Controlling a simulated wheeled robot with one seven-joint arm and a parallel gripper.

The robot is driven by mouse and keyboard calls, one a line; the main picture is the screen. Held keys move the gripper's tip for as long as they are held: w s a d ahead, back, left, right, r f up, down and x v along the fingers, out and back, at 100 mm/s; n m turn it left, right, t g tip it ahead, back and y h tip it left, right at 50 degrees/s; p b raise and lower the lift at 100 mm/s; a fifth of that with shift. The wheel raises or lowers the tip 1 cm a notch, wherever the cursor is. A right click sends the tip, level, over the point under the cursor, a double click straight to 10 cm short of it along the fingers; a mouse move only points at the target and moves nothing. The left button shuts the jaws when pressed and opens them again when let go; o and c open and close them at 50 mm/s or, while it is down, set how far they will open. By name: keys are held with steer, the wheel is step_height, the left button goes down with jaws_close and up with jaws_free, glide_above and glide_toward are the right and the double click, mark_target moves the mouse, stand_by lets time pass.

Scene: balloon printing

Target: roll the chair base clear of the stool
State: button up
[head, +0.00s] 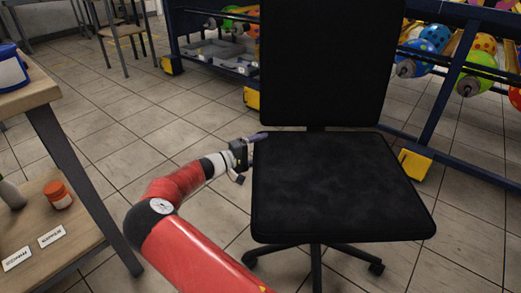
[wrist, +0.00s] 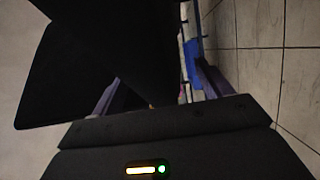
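The black office chair (head: 335,185) stands in the centre of the head view, seat and backrest facing me. Its dark star-shaped base (head: 317,265) shows partly below the seat; the rest is hidden. My gripper (head: 259,136) is at the seat's rear left corner, its purple finger overlapping that edge. In the wrist view my gripper (wrist: 165,88) has its two purple fingers apart, with a black chair part (wrist: 150,45) between or just beyond them. A gap shows beside the right finger; contact is unclear. A stool-like seat (head: 122,30) with dark legs stands at the top left.
A wooden table with a lower shelf (head: 85,245) stands close on the left, holding an orange-lidded jar (head: 58,194). A blue rack (head: 440,110) with colourful balloons and yellow feet runs behind the chair. Tiled floor (head: 120,125) is clear between table and rack.

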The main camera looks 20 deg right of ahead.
steer(key=shift+o, duration=0.5)
steer(key=shift+s+d, duration=0.1)
steer(key=shift+d, duration=0.05)
steer(key=v, duration=0.7)
steer(key=shift+a, duration=0.4)
